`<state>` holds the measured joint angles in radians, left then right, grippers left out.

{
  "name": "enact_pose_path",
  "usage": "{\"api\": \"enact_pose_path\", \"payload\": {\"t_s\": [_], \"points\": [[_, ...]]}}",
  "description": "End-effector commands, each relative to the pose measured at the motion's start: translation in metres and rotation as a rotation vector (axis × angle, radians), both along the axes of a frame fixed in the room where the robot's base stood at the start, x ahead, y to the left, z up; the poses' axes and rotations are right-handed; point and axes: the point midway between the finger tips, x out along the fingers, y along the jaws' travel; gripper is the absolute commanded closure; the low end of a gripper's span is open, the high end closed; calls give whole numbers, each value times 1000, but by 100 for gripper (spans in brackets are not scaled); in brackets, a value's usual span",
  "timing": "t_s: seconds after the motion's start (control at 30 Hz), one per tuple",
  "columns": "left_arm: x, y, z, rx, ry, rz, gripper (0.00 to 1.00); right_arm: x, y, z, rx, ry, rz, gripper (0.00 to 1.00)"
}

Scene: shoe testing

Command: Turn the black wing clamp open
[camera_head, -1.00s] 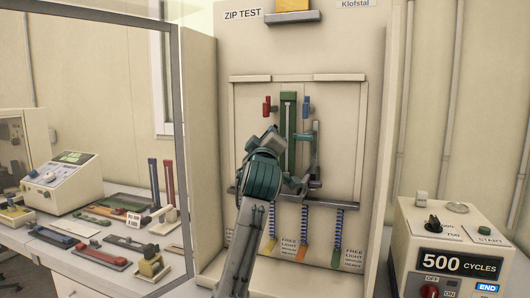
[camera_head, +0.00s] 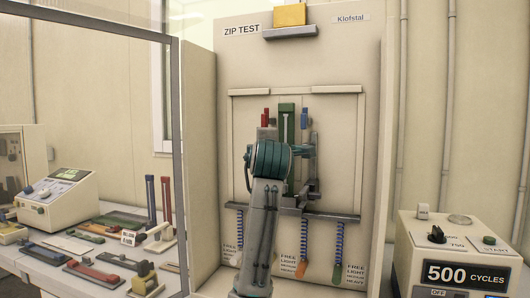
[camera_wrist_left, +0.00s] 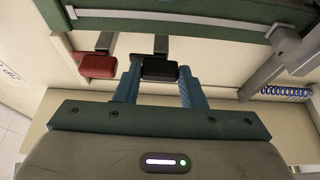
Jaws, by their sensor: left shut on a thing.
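The black wing clamp (camera_wrist_left: 159,68) sits between the two blue fingers of my left gripper (camera_wrist_left: 159,72) in the left wrist view. The fingers are shut on it, one on each side. A thin metal stem runs from the clamp towards the green strip (camera_wrist_left: 190,20). In the head view my own arm hides the black clamp and the fingertips. The green strip (camera_head: 286,122) stands upright on the zip test panel above my arm. My right gripper is in neither view.
A red clamp (camera_wrist_left: 97,66) is close beside the black one; it also shows in the head view (camera_head: 266,116). A blue clamp (camera_head: 304,118) is right of the strip. Springs (camera_head: 340,238) hang below. A cluttered bench is left, a control box (camera_head: 460,240) right.

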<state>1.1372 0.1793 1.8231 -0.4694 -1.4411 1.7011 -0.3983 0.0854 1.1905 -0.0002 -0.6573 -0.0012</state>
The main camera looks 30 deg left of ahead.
Motion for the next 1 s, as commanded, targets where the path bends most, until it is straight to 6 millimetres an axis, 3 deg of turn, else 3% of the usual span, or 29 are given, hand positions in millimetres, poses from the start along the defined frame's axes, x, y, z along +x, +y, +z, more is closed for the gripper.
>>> {"api": "enact_pose_path", "payload": {"t_s": [0.57, 0.6, 0.7, 1.0], "points": [[0, 0, -1, -34, -6, -1, 86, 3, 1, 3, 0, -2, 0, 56], [0, 0, -1, -34, -6, -1, 60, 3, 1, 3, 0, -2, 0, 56], [0, 0, -1, -34, -6, -1, 42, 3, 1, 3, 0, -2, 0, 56], [-1, -1, 0, -32, -7, -1, 42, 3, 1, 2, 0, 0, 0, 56]]}}
